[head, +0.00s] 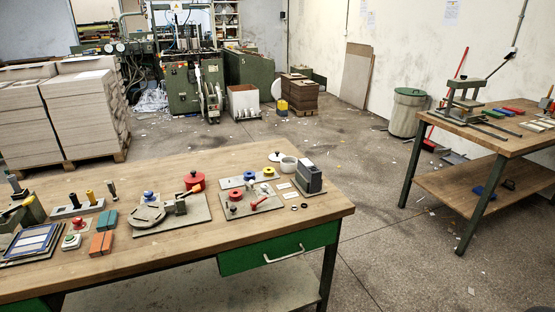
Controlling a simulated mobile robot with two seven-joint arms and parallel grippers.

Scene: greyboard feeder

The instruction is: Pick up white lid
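A white lid (275,157) with a small dark knob lies near the back edge of the wooden workbench, toward its right end. A pale grey round pot (288,166) stands just to the right of and in front of the lid. I cannot tell if the two touch. Neither of my grippers shows in the head view.
The workbench (150,275) also carries a red pot (194,181), a board with red and yellow knobs (246,205), a dark grey block (309,178) and orange blocks (101,243). A second table (483,139) stands at right. Open floor lies between.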

